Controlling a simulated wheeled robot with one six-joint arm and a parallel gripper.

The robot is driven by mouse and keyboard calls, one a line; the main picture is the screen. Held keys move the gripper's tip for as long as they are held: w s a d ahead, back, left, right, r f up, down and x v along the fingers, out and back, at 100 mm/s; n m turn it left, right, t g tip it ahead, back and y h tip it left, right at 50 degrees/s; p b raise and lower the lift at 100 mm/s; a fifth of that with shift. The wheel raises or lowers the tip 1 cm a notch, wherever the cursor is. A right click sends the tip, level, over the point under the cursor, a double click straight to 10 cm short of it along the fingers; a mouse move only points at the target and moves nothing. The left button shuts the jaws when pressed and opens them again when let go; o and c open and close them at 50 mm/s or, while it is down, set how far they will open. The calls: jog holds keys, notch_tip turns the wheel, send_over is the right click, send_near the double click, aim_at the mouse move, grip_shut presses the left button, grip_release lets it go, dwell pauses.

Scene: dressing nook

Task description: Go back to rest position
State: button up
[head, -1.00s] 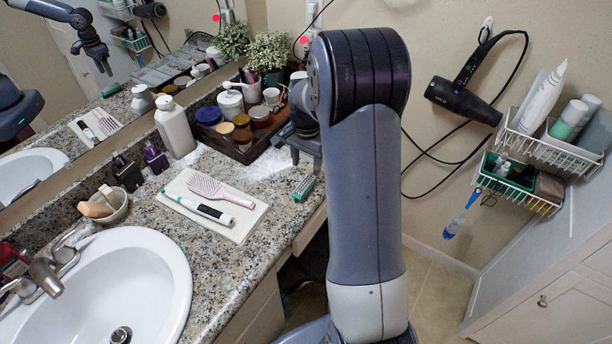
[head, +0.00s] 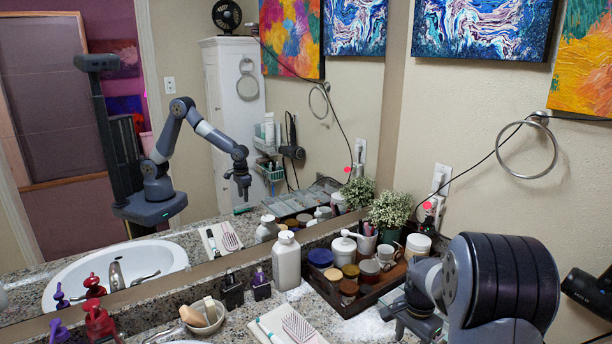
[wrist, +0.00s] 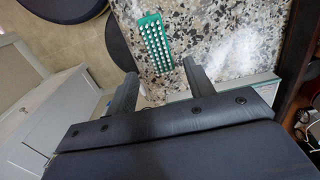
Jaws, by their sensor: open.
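My gripper (head: 402,326) is at the lower right of the head view, over the granite counter beside the dark tray. Part of it is hidden by my arm and the picture's lower edge. In the wrist view its two fingers (wrist: 160,78) are apart with nothing between them. A green item with rows of white bumps (wrist: 155,42) lies on the counter just beyond the fingertips. My arm is bent, and the mirror shows it raised with the gripper hanging down.
A dark tray of jars (head: 338,292) sits close left of my gripper. The mirror (head: 225,120) backs the counter. A hair dryer (head: 588,290) hangs at right.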

notch_tip(320, 180, down, 7)
jog(key=shift+s+a+r, duration=0.1)
jog(key=shift+r, duration=0.15)
jog(key=shift+r, duration=0.15)
dwell(1.0)
notch_tip(320, 180, up, 11)
notch_tip(320, 180, down, 11)
jog(key=shift+f, duration=0.2)
dwell(0.3)
